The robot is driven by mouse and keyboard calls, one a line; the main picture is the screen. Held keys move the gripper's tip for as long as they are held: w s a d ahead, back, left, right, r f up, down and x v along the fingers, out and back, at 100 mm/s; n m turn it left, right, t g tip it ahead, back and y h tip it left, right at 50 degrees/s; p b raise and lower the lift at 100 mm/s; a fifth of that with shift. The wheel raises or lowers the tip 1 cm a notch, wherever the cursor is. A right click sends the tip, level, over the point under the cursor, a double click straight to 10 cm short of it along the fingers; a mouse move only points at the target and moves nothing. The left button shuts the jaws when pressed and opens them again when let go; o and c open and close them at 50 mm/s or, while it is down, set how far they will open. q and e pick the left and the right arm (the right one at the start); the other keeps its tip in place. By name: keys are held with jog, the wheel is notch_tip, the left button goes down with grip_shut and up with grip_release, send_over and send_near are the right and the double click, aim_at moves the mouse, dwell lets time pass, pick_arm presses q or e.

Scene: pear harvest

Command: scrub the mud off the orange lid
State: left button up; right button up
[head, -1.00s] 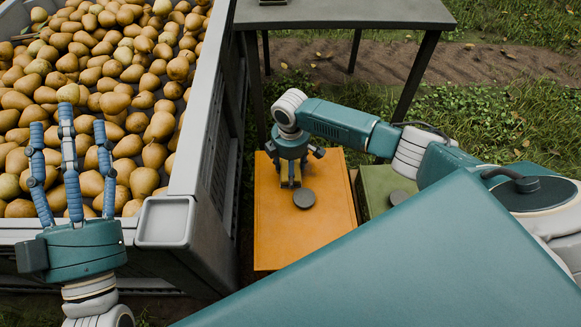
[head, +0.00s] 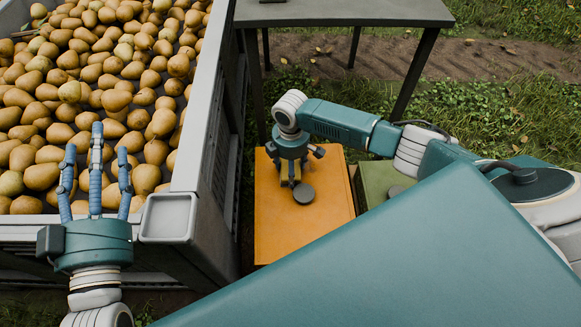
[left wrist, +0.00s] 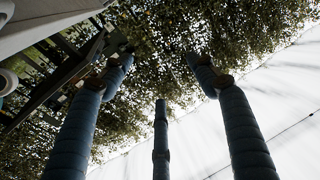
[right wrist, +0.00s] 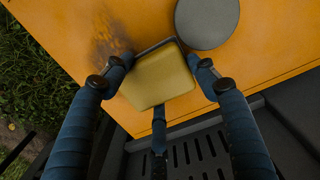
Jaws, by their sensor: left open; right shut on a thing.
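The orange lid (head: 300,228) lies flat on a box beside the pear bin, with a round dark grey knob (head: 304,193) on it. My right gripper (head: 289,180) is over the lid, left of the knob. In the right wrist view its fingers close around a yellow block (right wrist: 160,78), which looks like a sponge, at the lid. A brown, smeared mud patch (right wrist: 108,38) shows on the lid beside the block; part may be hidden. Whether the block presses on the lid is hard to tell. My left gripper (head: 97,145) is open and empty by the pear bin.
The grey bin (head: 205,120) full of pears stands at the left, with a small grey tray (head: 167,218) on its corner. A green box (head: 378,181) is right of the orange lid. A grey table (head: 345,13) stands behind, over grass.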

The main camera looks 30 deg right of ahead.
jog(key=shift+s+d+f+p, duration=0.1)
jog(key=shift+s+d+p, duration=0.3)
jog(key=shift+d, duration=0.2)
pick_arm(q)
notch_tip(320, 180, down, 8)
jog(key=a+g+y, duration=0.1)
jog(key=g, duration=0.2)
jog(key=shift+s+g+p, duration=0.25)
jog(key=shift+g+p, duration=0.05)
jog(key=shift+g, duration=0.1)
pick_arm(e)
jog(key=shift+s+d, duration=0.25)
jog(key=shift+d, duration=0.4)
